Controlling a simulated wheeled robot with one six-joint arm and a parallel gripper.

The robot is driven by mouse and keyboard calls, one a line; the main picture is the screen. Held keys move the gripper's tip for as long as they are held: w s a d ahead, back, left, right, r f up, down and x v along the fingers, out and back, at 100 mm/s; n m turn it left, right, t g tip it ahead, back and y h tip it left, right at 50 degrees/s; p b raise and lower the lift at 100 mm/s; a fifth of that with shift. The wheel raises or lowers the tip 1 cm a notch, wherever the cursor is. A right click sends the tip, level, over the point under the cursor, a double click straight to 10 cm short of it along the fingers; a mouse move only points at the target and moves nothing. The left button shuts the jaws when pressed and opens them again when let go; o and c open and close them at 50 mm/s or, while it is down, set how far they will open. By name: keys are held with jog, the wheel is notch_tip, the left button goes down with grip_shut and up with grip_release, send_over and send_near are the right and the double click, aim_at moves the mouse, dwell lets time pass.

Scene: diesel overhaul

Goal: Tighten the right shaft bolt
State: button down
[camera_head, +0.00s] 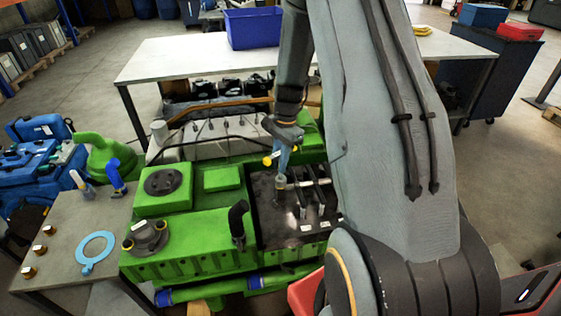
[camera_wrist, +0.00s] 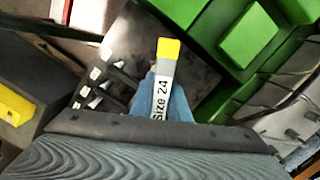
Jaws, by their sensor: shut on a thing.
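My gripper (camera_head: 281,155), with blue fingers, is shut on a tool with a yellow end and a white "Size 24" label (camera_wrist: 160,97). The tool's yellow end (camera_head: 267,158) also shows in the head view. The gripper is over the dark plate (camera_head: 262,212) of the green engine (camera_head: 205,232). Just below it is a round grey part (camera_head: 280,184) with a silver rod to its right; I cannot tell whether the tool touches it. The tool's working end is hidden in the wrist view. I cannot clearly pick out the right shaft bolt.
Several black levers (camera_wrist: 98,78) stand on the plate beside the tool. A black elbow pipe (camera_head: 238,220) rises left of it. A side table (camera_head: 70,217) holds a blue ring (camera_head: 95,251) and brass-coloured bolts. A long white table (camera_head: 180,58) stands behind.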

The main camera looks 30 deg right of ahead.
jog(key=m, duration=0.4)
jog(key=shift+w+m+t, duration=0.1)
jog(key=shift+m+t, duration=0.2)
jog(key=shift+t, duration=0.1)
jog(key=m, duration=0.4)
